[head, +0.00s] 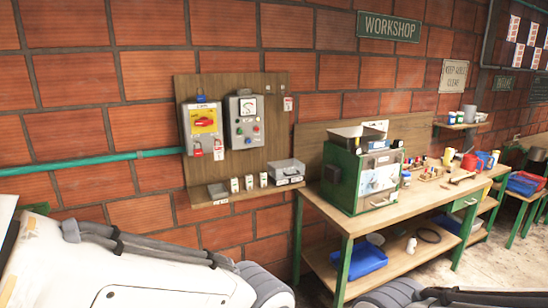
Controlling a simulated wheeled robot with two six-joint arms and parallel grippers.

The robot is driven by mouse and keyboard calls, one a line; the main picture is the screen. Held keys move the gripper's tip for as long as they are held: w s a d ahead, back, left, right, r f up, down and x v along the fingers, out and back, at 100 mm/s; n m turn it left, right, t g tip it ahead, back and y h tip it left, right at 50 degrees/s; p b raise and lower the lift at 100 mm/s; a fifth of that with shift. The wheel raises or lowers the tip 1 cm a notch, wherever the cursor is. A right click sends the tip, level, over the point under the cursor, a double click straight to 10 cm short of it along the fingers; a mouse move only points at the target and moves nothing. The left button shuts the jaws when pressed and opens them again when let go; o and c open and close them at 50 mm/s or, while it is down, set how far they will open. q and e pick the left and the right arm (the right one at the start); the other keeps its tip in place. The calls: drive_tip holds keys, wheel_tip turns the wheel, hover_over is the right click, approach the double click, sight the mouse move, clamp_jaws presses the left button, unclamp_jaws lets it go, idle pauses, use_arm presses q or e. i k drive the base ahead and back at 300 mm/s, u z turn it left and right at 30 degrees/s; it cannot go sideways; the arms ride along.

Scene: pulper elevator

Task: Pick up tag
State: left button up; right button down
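Several small tag-like pieces show at the wall board. One white tag (219,149) with red marking hangs beside the left grey box. Another small red and white tag (288,103) is at the board's right edge. Small white pieces (234,185) stand in a row on the board's narrow shelf (205,197); I cannot tell whether they are tags or padlocks. Which one is the task's tag is unclear. Parts of my arms fill the bottom left and bottom middle; neither gripper's fingers show.
The left grey box (202,127) carries a yellow label and a red padlock (198,149). A control box (245,120) with a gauge is beside it. A metal case (286,171) sits at the shelf's right end. The green-legged workbench (335,209) with a machine (362,170) stands right.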

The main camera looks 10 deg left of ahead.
sight(218, 150)
drive_tip(key=z, duration=1.05)
drive_tip(key=i, duration=1.55)
drive_tip(key=u, duration=0.5)
drive_tip(key=i, duration=0.75)
drive_tip(key=u, duration=1.3)
drive_tip(key=i, duration=0.6)
drive_tip(key=u, duration=0.45)
